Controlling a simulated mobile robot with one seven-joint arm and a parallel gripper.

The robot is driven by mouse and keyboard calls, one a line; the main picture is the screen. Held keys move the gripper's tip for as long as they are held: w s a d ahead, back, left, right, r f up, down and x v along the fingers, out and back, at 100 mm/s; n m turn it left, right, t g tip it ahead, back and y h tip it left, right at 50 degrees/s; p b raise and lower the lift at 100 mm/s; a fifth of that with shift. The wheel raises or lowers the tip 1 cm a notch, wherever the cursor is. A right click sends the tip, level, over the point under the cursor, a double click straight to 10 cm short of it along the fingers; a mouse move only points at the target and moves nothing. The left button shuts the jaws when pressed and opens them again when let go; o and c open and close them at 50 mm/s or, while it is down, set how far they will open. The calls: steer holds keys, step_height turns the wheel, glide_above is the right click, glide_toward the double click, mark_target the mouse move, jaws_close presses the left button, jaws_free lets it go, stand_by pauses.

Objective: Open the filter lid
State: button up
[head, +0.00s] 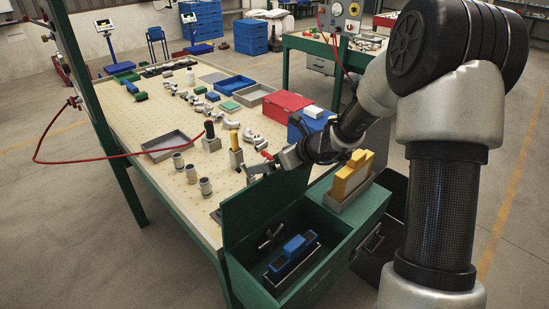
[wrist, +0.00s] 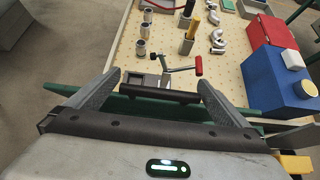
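The green filter lid (head: 258,207) stands raised, close to upright, on the left side of an open green box (head: 338,257) in the head view. In the wrist view only strips of the lid (wrist: 245,112) show, with a dark bar handle (wrist: 160,95) between my fingers. My gripper (wrist: 160,79) is open, its fingers wide apart near the two ends of the handle. I cannot tell whether they touch it. In the head view my gripper (head: 262,167) is by the lid's top edge. Inside the box is a blue block (head: 294,245) in a metal holder.
A perforated table (head: 165,110) lies behind the lid, with grey cups (head: 192,173), castings, and trays. A crank with a red grip (wrist: 199,65) is just beyond my fingertips. A blue box (wrist: 278,82) and a red box (head: 286,107) stand to the right. Yellow blocks (head: 349,177) sit beside the green box.

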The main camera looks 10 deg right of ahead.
steer(key=shift+s+d+r, duration=0.25)
steer(key=shift+d+r, duration=0.1)
steer(key=shift+r, duration=0.15)
steer(key=p+v, duration=0.1)
steer(key=v, duration=1.5)
steer(key=shift+s, duration=0.2)
steer(key=s+a+r+n+g+h, duration=0.1)
steer(key=s+a+r+n+g, duration=0.2)
steer(key=s+n, duration=0.7)
steer(key=s+a+n+g+h, duration=0.1)
steer(key=s+a+n+g, duration=0.1)
steer(key=s+a+n, duration=0.6)
steer(key=s+d+r+n+t+h, duration=0.2)
steer(key=s+d+r+n+h, duration=0.2)
steer(key=d+n, duration=0.5)
steer(key=shift+s+d+n, duration=0.2)
steer(key=shift+s+n, duration=0.5)
steer(key=shift+s, duration=0.35)
